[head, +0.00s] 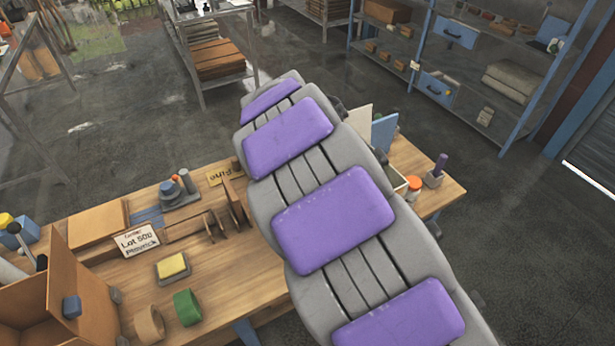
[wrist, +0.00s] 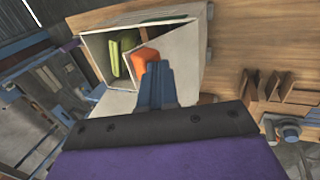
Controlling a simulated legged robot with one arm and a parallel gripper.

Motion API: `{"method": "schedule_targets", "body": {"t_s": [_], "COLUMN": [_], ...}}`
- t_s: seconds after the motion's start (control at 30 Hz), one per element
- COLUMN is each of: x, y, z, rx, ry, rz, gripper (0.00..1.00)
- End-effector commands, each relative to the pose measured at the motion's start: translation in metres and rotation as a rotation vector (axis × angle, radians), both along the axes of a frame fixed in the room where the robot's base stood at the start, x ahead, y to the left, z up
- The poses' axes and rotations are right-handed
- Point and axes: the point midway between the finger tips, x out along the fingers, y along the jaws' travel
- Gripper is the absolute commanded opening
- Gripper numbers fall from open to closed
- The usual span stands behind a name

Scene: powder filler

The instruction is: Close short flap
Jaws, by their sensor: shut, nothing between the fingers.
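An open box with pale cream walls (wrist: 206,45) stands on the wooden table in the wrist view. A pale panel (wrist: 180,62), which looks like one of its flaps, slants across the opening. A green item (wrist: 122,52) and an orange item (wrist: 145,57) show at the opening. My gripper (wrist: 154,66) is shut and empty, with its blue fingertips over the near side of the box, next to the orange item. I cannot tell whether they touch the panel. In the head view my arm hides the gripper and most of the box; a pale panel (head: 359,122) and a blue panel (head: 384,131) show behind it.
The wooden table (head: 235,285) carries a cardboard box (head: 85,265) at the left, a label card (head: 137,239), tape rolls (head: 187,307) and a slotted rack (head: 222,215). An orange-lidded jar (head: 414,185) stands at the right. Shelving (head: 470,70) stands behind.

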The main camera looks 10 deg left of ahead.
Motion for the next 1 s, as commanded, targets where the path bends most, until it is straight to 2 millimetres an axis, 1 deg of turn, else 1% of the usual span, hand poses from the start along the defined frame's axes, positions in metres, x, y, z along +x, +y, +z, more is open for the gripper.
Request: {"method": "schedule_targets", "body": {"t_s": [0.03, 0.1, 0.37, 0.7, 1.0], "x": [0.005, 0.01, 0.031, 0.056, 0.069], "y": [-0.007, -0.014, -0.042, -0.075, -0.095], "z": [0.004, 0.002, -0.011, -0.039, -0.066], "rx": [0.04, 0.091, 0.275, 0.519, 0.691], "ry": [0.028, 0.063, 0.199, 0.371, 0.501], "rz": [-0.006, -0.006, -0.007, -0.006, -0.005], "gripper": [0.0, 0.0, 0.0, 0.0, 0.0]}}
